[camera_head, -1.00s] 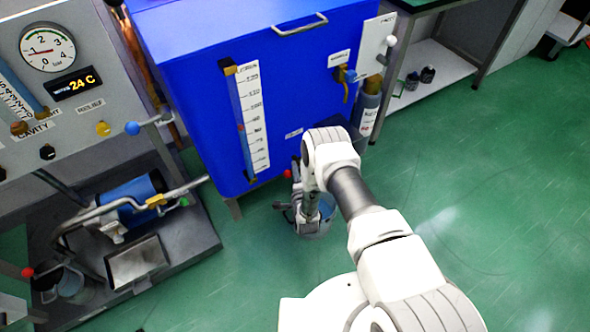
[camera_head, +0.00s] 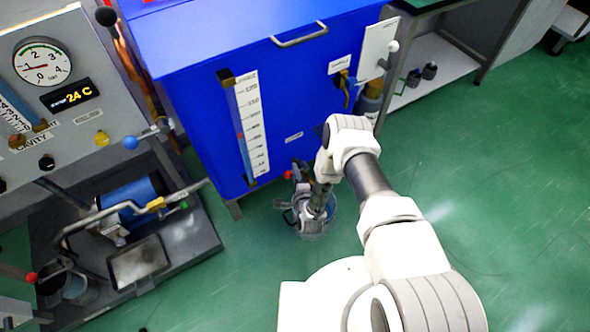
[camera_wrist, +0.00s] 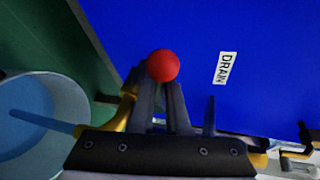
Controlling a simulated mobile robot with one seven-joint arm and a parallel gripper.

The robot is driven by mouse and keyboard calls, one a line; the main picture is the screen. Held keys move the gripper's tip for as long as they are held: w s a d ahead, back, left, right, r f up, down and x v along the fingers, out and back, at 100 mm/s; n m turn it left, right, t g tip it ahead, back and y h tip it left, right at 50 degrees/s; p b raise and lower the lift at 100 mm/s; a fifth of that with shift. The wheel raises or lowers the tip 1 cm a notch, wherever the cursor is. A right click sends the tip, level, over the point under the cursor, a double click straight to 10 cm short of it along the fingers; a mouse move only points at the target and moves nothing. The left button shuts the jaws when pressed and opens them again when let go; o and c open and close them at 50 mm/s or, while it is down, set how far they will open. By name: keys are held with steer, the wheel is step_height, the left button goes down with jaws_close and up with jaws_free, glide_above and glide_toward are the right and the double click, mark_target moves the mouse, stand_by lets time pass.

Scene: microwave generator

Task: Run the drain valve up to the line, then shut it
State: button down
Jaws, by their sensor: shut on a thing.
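The drain valve's red ball knob (camera_wrist: 162,66) shows between the fingertips of my gripper (camera_wrist: 163,90), which is shut on the valve handle. The knob (camera_head: 288,174) also shows in the head view at the tank's lower front edge. The valve body is mostly hidden by my gripper. The blue tank (camera_head: 195,75) has a "DRAIN" label (camera_wrist: 226,68) beside the knob. On its front is a level gauge (camera_head: 249,125) with a white scale and a small red mark. A bucket (camera_wrist: 75,105) lies below the valve, with a light-blue streak like liquid crossing into it.
To the left stands a panel with a round dial (camera_head: 42,63) and a display reading 24 C (camera_head: 70,95). Below it are pipes and a blue cylinder (camera_head: 130,197). A steel shelf (camera_head: 438,75) stands at the right. The green floor (camera_head: 490,190) is open at right.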

steer(key=shift+r, duration=0.1)
steer(key=c, duration=0.9)
jaws_free()
steer(key=shift+s, duration=0.2)
